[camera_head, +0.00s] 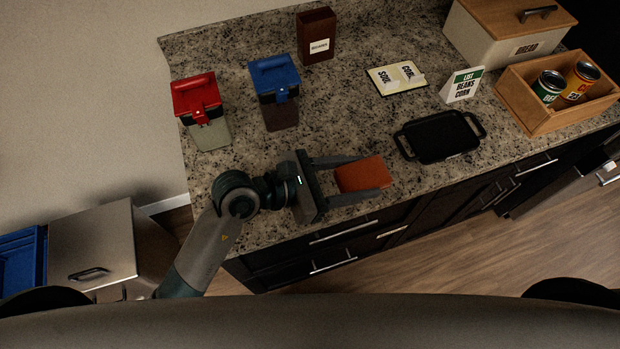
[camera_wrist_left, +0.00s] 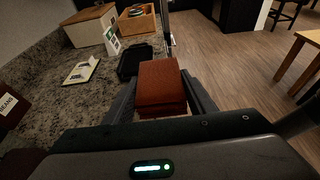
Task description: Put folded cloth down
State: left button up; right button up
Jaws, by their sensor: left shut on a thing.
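The folded cloth (camera_head: 364,174) is a rust-red flat block. My left gripper (camera_head: 362,176) is shut on it, with one finger along each side, near the front edge of the granite counter. In the left wrist view the cloth (camera_wrist_left: 161,84) sits between the two fingers and blocks the view beneath it. I cannot tell whether the cloth touches the counter. My right gripper is not in view.
A black tray (camera_head: 440,137) lies right of the cloth on the counter (camera_head: 345,115). Behind are a red-lidded container (camera_head: 198,97), a blue-lidded container (camera_head: 275,82), a brown box (camera_head: 316,36), an open booklet (camera_head: 397,78), a list card (camera_head: 462,86), a wooden crate with cans (camera_head: 535,118) and a bread box (camera_head: 490,38).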

pick_arm(q)
jog(key=w+a+f+b, duration=0.1)
jog(key=a+f+b, duration=0.1)
jog(key=a+b, duration=0.1)
jog(key=w+a+f+b, duration=0.2)
jog(key=a, duration=0.1)
jog(key=w+a+f+b, duration=0.2)
jog(key=a+b, duration=0.1)
jog(key=shift+w+a+f+b, duration=0.2)
jog(key=shift+f+b, duration=0.1)
jog(key=shift+f, duration=0.1)
jog(key=shift+w+a, duration=0.1)
jog(key=shift+a, duration=0.15)
jog(key=shift+f+b, duration=1.7)
jog(key=shift+f, duration=0.35)
jog(key=o, duration=1)
jog(key=shift+c, duration=0.2)
